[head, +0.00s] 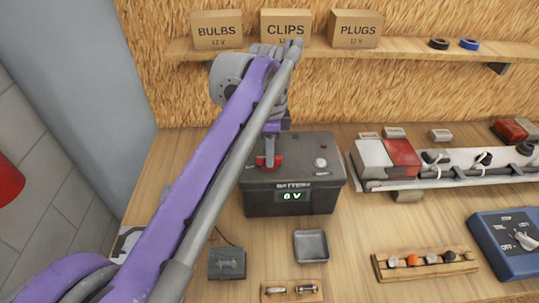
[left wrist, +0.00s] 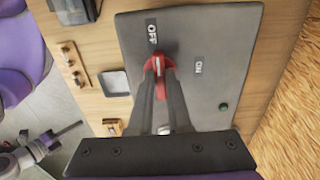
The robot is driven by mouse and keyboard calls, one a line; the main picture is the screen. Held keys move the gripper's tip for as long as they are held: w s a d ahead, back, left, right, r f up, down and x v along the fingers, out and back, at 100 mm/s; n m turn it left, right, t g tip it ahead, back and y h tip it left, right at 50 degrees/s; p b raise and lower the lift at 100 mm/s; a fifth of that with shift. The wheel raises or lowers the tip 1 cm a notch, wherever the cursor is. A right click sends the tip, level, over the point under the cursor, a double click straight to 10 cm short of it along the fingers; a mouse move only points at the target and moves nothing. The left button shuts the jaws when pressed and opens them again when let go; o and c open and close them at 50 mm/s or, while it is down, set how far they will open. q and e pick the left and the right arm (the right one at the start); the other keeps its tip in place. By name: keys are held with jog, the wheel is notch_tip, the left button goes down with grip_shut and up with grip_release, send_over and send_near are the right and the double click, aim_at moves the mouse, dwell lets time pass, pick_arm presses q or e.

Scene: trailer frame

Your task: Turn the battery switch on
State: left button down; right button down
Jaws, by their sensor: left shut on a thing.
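My left gripper (left wrist: 160,72) is shut on the switch from above. In the head view my left arm covers the box's left edge. Parts of my right arm seem to show at the wrist view's lower left; its jaws are unclear.
A round button (head: 320,162) is on the box's right. A red and white light board (head: 450,165) lies further right. A small tray (head: 311,246), a fuse block (head: 291,290) and a bulb rack (head: 426,262) stand in front. A shelf (head: 400,52) with boxes runs behind.

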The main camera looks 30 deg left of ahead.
dwell(0.3)
pick_arm(q)
jog(key=m+p, duration=0.1)
jog(key=m, duration=0.2)
jog(key=shift+r+m, duration=0.1)
jog(key=shift+m, duration=1.1)
jog(key=m+p, duration=0.1)
jog(key=m, duration=0.2)
jog(key=shift+m, duration=1.1)
